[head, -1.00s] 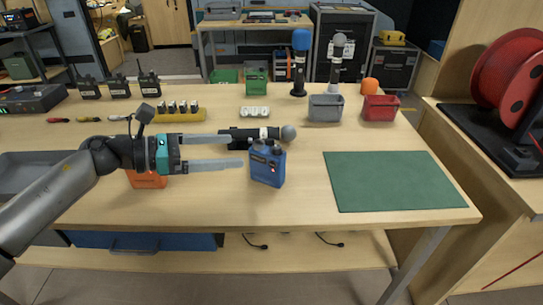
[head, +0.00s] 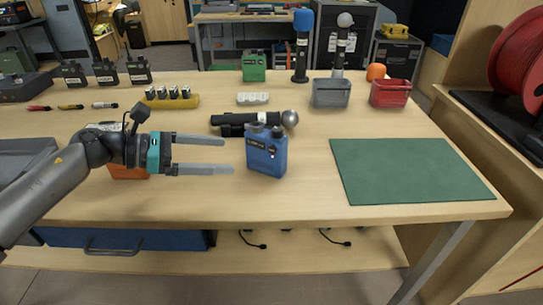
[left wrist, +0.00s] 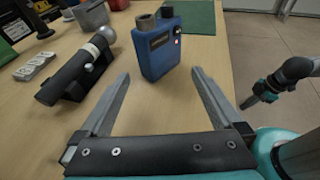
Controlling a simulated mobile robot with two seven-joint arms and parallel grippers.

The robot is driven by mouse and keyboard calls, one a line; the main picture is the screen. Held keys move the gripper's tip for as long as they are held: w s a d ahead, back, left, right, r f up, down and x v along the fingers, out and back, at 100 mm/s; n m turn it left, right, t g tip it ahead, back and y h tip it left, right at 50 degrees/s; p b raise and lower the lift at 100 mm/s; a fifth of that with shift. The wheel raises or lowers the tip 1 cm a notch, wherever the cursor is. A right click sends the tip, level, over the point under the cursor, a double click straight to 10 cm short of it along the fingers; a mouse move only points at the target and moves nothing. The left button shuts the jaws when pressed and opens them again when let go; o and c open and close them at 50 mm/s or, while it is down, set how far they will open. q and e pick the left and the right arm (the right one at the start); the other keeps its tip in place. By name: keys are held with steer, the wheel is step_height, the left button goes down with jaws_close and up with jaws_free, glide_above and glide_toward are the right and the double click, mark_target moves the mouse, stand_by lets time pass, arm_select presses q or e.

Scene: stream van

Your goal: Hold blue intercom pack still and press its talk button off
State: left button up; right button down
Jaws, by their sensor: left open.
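The blue intercom pack (head: 266,158) stands upright on the wooden table, with two round knobs on top and a dark label. A small pale spot shows on its front. In the left wrist view the pack (left wrist: 157,52) stands just beyond the fingertips, with small buttons on its right side. My left gripper (head: 230,155) is open and empty, left of the pack, its fingers pointing at it without touching. In the left wrist view a small teal and dark gripper, my right one (left wrist: 252,100), hangs at the right; its jaws are too small to read.
A black microphone (head: 250,122) lies in a holder close behind the pack. An orange pack (head: 128,170) is partly hidden behind my left arm. A green mat (head: 410,170) lies right. Grey (head: 331,94) and red (head: 390,94) bins stand behind. The table in front of the pack is clear.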

mark_target(254, 158)
arm_select(q)
steer(key=shift+f, duration=0.2)
steer(key=shift+d, duration=0.2)
steer(key=x, duration=0.5)
steer(key=shift+w+d, duration=0.1)
steer(key=shift+d, duration=0.05)
steer(key=x, duration=0.3)
steer(key=shift+f, duration=0.2)
steer(key=shift+w+d+f+b, duration=0.15)
steer(key=shift+w+d+b, duration=0.1)
steer(key=shift+d+b, duration=0.25)
arm_select(e)
steer(key=shift+w+a+r, duration=0.1)
steer(key=shift+w+r, duration=0.1)
steer(key=shift+r, duration=0.9)
arm_select(q)
steer(key=shift+d, duration=0.1)
jaws_close()
stand_by(0.7)
